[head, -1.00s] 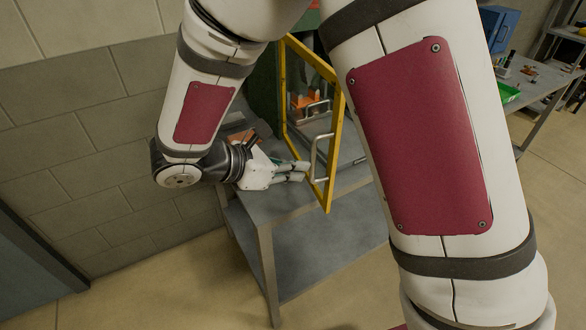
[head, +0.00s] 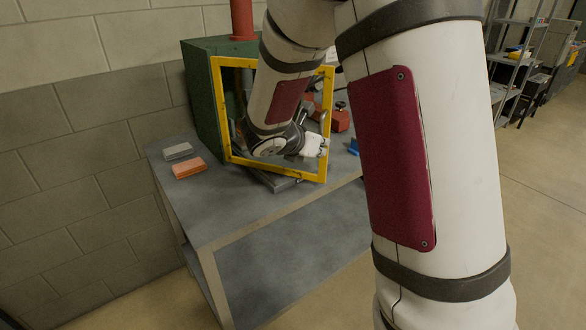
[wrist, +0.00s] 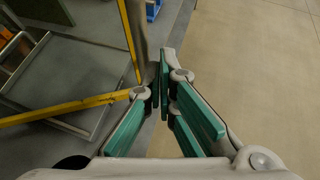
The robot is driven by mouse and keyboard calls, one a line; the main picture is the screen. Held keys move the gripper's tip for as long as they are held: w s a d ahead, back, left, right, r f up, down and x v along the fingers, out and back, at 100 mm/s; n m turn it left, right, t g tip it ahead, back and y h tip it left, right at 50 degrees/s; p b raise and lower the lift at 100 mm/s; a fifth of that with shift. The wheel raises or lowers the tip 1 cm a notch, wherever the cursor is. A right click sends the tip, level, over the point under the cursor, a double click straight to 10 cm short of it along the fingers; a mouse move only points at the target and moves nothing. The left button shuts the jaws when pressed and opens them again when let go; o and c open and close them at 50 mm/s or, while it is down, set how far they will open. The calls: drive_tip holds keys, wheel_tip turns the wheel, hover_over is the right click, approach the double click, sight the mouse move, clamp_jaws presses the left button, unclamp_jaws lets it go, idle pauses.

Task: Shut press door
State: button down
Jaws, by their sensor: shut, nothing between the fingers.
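The press (head: 200,95) is a green cabinet on the grey workbench. Its door, a yellow frame (head: 218,110), stands at the front, hinged at the left and seen nearly face-on; whether a gap is left at its right edge is hidden by my arm. A grey handle (head: 323,122) is on its right bar. My gripper (head: 316,146) is shut and empty by that bar, low down. In the wrist view, my closed fingers (wrist: 167,88) are beside the lower corner of the yellow frame (wrist: 70,108); I cannot tell whether they touch it.
A grey block (head: 178,151) and an orange block (head: 189,168) lie on the workbench (head: 240,205), left of the door. A red object (head: 340,120) and a blue one (head: 354,146) are to the right. Open floor lies right of the bench, with shelves (head: 515,60) behind.

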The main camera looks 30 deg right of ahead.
sight(328, 130)
drive_tip(key=shift+t, duration=0.3)
drive_tip(key=w+d, duration=0.1)
drive_tip(key=d, duration=0.1)
drive_tip(key=w+d+b, duration=0.1)
drive_tip(key=w+d, duration=0.1)
drive_tip(key=d, duration=0.1)
drive_tip(key=w+d+b, duration=0.1)
drive_tip(key=w+d, duration=0.1)
drive_tip(key=shift+w+d+f, duration=0.2)
drive_tip(key=shift+w+d, duration=0.05)
drive_tip(key=shift+d, duration=0.1)
drive_tip(key=w+d+n+t+y+b, duration=0.2)
drive_tip(key=w+d+n+t+y, duration=0.1)
drive_tip(key=w, duration=0.9)
drive_tip(key=w+d+n+t+y+b, duration=0.2)
drive_tip(key=w+d+n, duration=0.4)
drive_tip(key=w, duration=0.5)
drive_tip(key=shift+w+d+r+t+y, duration=0.2)
drive_tip(key=shift+w+d+t+y, duration=0.2)
drive_tip(key=shift+d+y, duration=0.6)
drive_tip(key=shift+s+d, duration=0.1)
drive_tip(key=shift+s, duration=0.05)
